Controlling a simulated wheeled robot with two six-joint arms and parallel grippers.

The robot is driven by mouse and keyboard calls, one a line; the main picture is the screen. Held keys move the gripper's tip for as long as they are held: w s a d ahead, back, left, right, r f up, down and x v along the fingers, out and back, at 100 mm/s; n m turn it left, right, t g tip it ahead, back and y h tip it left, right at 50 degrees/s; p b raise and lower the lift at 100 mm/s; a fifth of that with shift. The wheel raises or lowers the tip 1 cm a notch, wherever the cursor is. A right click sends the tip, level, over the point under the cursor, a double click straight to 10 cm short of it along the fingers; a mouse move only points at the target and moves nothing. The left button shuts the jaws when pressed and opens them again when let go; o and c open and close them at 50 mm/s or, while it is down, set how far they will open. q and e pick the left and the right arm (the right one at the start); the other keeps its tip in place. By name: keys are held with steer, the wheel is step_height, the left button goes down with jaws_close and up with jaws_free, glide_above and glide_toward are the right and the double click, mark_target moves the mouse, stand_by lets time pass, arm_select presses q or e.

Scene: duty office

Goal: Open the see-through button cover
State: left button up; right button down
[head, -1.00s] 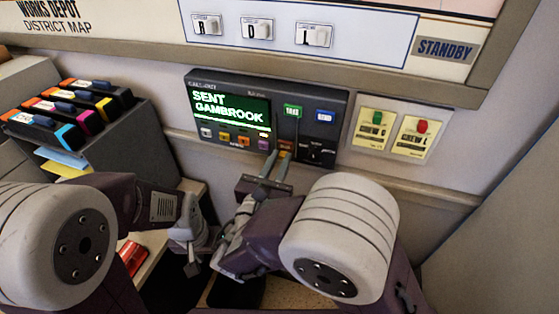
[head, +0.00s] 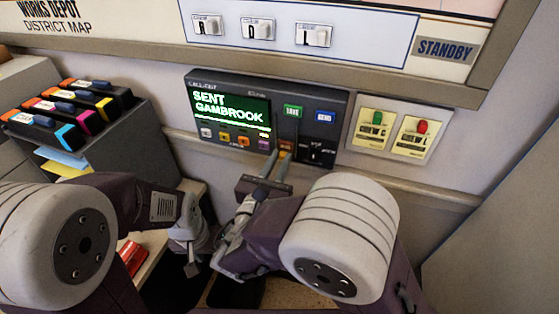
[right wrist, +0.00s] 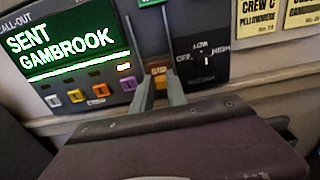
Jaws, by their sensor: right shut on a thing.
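The call-out panel (head: 215,150) is on the wall, with its green screen reading "SENT GAMBROOK". An orange button (right wrist: 158,71) is low on it, between the fingers of my right gripper (right wrist: 160,86). The see-through cover (right wrist: 149,36) is hard to make out; two dark edges rise from beside the button, so it seems to stand raised. My right gripper, also in the head view (head: 278,162), is shut on the cover, low by the button; the exact contact is unclear. My left gripper (head: 190,240) hangs low, away from the panel; its fingers are unclear.
A dark selector switch (head: 317,150) is just right of the cover. Two yellow crew plates (head: 398,130) with green and red knobs are further right. A wall ledge (head: 400,180) runs beneath. A grey rack of dark boxes (head: 115,145) stands at the left.

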step_height(320, 180, up, 6)
steer(key=p, duration=0.5)
steer(key=shift+f, duration=0.2)
steer(key=c, duration=1.3)
jaws_free()
steer(key=shift+w, duration=0.2)
glide_toward(287, 130)
steer(key=v, duration=0.4)
steer(key=shift+r+b, duration=0.1)
steer(key=shift+b, duration=0.25)
